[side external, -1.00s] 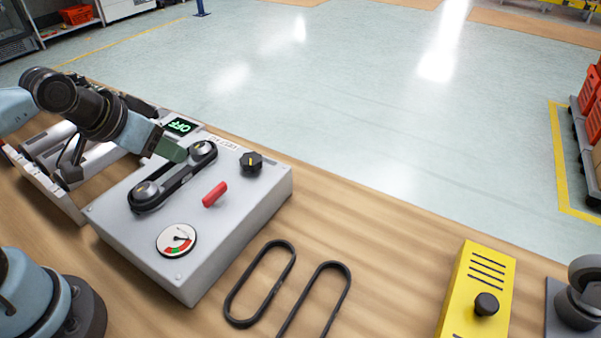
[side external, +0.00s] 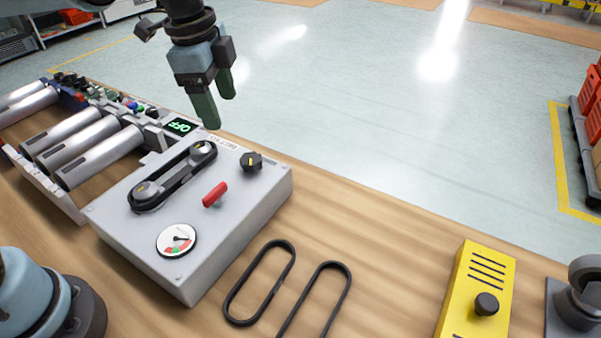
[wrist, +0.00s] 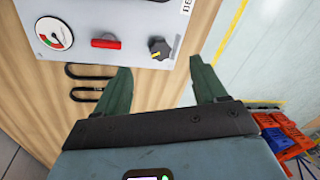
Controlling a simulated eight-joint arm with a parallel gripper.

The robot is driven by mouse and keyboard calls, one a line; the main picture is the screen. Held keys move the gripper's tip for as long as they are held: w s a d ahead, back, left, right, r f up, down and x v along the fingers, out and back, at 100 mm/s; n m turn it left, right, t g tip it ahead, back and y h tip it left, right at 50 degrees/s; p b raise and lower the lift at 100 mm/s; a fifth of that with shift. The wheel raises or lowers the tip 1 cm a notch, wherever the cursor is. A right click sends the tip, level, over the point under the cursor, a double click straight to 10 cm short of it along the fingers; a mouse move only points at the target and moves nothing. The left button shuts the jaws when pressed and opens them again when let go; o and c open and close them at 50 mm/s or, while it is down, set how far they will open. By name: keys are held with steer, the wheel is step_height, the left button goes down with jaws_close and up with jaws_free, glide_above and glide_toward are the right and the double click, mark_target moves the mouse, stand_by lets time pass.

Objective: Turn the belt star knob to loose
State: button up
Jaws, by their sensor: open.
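The black lobed star knob (side external: 251,162) stands on the right part of the grey belt box (side external: 119,233), beside the red handle (side external: 215,194). Its yellow mark shows on top; its scale is too small to read. My gripper (side external: 218,110) is open and empty, with green fingers pointing down, above and beyond the box's back edge, apart from the knob. In the wrist view the knob (wrist: 159,48) lies ahead of the open gap between the fingertips (wrist: 160,66). The belt (side external: 172,177) runs around two pulleys on the box.
A round gauge (side external: 176,240) sits on the box front. Two spare belts (side external: 259,283) lie on the wooden table. A yellow box (side external: 477,285) with a black knob stands at right. Metal rollers (side external: 99,156) are at left. The table between belts and yellow box is clear.

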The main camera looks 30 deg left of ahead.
mark_target(251, 158)
steer(key=w+d+f+m, duration=0.1)
steer(key=f, duration=0.3)
steer(key=d+f+m+g, duration=0.1)
steer(key=f+m, duration=0.1)
steer(key=f, duration=0.1)
steer(key=w+d+f+m, duration=0.1)
steer(key=f, duration=0.3)
steer(key=shift+w+f+m+g, duration=0.35)
steer(key=shift+m+g, duration=0.05)
steer(key=c, duration=1.1)
steer(key=shift+o, duration=0.2)
